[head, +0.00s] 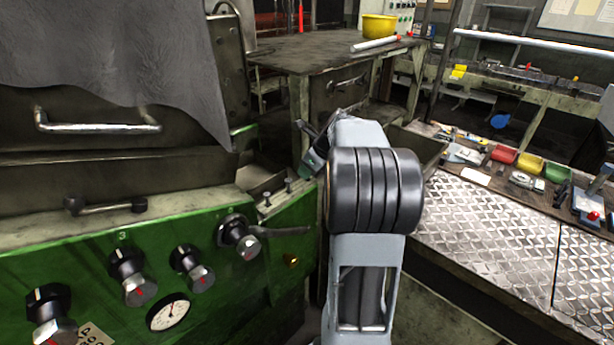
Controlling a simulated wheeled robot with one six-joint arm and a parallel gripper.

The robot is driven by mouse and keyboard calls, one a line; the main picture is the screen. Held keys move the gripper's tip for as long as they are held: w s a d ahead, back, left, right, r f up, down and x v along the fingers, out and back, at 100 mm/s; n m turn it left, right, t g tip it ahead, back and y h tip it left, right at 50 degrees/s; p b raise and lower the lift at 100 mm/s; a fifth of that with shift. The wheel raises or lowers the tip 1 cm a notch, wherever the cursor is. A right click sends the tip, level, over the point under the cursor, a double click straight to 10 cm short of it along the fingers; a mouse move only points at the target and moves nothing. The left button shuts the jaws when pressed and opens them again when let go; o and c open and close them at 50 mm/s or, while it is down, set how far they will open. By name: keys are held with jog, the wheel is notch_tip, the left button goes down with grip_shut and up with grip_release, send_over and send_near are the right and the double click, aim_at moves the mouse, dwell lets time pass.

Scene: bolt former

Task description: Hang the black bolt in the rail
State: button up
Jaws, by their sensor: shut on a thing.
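The rail (278,194) runs along the top edge of the green machine, left of my arm. A few grey bolts stand in it with their heads up, one of them near the front (289,184). My gripper (314,150) is partly hidden behind my own arm, just above and beyond the right end of the rail. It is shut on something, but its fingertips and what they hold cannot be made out. I cannot see the black bolt clearly.
The green machine front (200,280) has knobs, a gauge and a lever (278,231) sticking out below the rail. A grey cloth (130,50) hangs above. A metal workbench (340,52) stands behind. A tread-plate bench (490,230) with trays and tools lies right.

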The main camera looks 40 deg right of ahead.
jog(key=shift+r, duration=0.15)
dwell(0.4)
jog(key=shift+r+p, duration=3.65)
jog(key=shift+p, duration=0.15)
jog(key=shift+f, duration=0.1)
